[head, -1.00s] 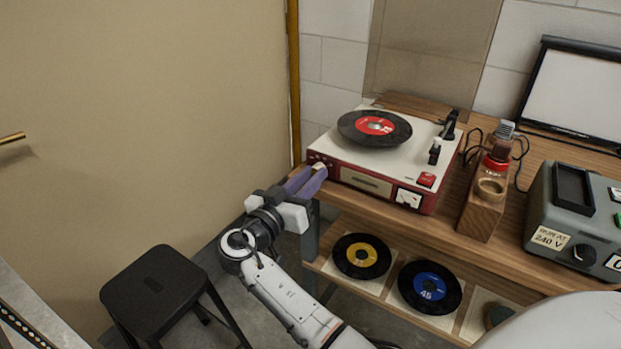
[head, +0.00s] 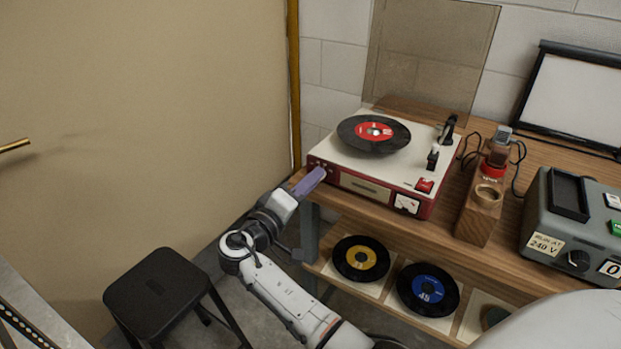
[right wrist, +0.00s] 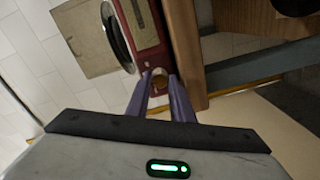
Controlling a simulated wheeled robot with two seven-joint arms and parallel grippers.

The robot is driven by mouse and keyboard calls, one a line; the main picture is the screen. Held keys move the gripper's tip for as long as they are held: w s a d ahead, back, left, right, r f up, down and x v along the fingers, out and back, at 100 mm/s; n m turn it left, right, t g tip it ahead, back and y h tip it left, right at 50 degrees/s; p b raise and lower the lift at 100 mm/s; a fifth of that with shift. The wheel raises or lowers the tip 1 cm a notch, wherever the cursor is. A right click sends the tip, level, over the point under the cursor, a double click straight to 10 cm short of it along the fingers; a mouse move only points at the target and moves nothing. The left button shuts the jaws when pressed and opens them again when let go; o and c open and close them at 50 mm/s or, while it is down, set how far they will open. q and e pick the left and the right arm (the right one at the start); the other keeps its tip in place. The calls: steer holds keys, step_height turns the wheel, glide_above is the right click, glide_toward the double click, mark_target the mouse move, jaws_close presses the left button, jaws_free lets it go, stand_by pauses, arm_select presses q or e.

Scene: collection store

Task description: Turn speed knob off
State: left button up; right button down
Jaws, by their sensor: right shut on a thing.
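The record player (head: 416,176) has a cream top and a red front, and stands on the wooden bench. A record (head: 352,133) with a red label lies on it. My right gripper (head: 317,175) is at the left end of its front panel, with the purple fingers turned so that they overlap in the head view. In the right wrist view, the fingertips (right wrist: 160,80) close on a small round knob (right wrist: 159,72) on the red front. The fingers hide the knob in the head view, and its marking cannot be read. My left gripper is out of view.
A wooden block (head: 474,218) holding a red-collared item stands right of the player. A grey power box (head: 546,212) is farther right. Records lie on the shelf below. A black stool (head: 157,287) stands at lower left. A clear lid (head: 428,50) stands up behind.

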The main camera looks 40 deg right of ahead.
arm_select(q)
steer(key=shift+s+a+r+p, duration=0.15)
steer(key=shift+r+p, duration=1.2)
steer(key=shift+p, duration=0.15)
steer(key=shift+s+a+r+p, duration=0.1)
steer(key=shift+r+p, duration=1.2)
steer(key=shift+p, duration=0.15)
arm_select(e)
steer(key=shift+w+r+n+g, duration=0.1)
steer(key=shift+n+g, duration=0.2)
steer(key=shift+n, duration=5.2)
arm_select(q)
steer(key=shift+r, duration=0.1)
arm_select(e)
steer(key=c, duration=1.6)
jaws_free()
steer(key=shift+o, duration=0.2)
steer(key=shift+a, duration=0.1)
